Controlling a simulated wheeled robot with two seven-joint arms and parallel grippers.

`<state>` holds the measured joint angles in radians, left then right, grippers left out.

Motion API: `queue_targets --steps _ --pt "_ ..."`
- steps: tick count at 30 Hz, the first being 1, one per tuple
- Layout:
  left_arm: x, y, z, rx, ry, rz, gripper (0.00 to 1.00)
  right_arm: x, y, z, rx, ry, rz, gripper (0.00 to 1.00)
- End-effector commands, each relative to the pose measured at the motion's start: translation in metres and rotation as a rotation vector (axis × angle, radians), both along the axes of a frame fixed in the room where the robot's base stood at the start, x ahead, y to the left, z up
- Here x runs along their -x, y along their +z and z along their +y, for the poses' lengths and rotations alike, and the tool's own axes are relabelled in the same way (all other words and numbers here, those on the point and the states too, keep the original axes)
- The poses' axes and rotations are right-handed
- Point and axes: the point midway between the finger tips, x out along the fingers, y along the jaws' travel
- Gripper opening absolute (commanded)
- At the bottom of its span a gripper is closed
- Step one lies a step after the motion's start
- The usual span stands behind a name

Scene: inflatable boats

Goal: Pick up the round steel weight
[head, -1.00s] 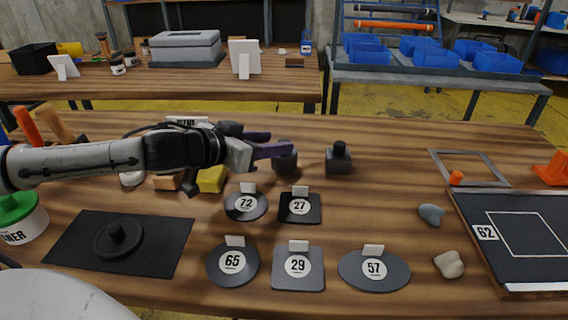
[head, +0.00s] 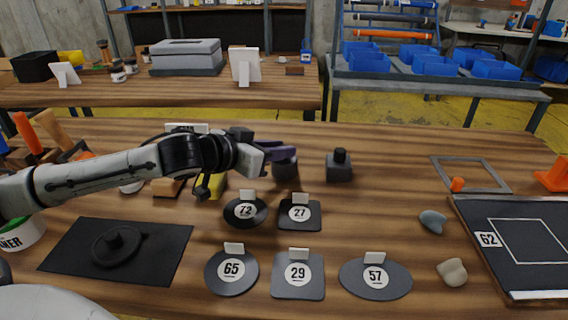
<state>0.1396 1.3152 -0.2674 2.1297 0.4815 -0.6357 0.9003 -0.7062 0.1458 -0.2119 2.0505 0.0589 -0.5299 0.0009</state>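The round steel weight (head: 286,171) is a dark grey cylinder standing on the wooden bench, left of a similar square weight (head: 339,172) with a knob on top. My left gripper (head: 284,153) reaches in from the left, and its purple fingers are at the top of the round weight. The fingers overlap and hide the weight's top, so I cannot tell whether they are closed on it. The weight stands on the bench. My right gripper is out of view.
Dark numbered plates, such as the 72 plate (head: 245,212) and the 27 plate (head: 299,215), lie in front of the weights. A black mat (head: 70,245) with a round lidded piece is at left. A yellow block (head: 211,187) sits below my arm.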

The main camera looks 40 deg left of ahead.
Motion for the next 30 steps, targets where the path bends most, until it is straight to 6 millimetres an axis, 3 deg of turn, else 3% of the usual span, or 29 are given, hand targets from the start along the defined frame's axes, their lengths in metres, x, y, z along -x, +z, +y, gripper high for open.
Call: queue_targets --steps 1,3,30 --pt "0.0001 0.0 -0.0002 0.0 -0.001 0.0 0.11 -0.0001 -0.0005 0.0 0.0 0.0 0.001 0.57" --pt "0.0001 0.0 -0.0003 0.0 -0.001 0.0 0.0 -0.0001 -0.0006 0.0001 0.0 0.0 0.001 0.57" --pt "0.0003 0.0001 -0.0008 0.001 -0.002 -0.001 0.0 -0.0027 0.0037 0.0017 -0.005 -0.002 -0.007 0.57"
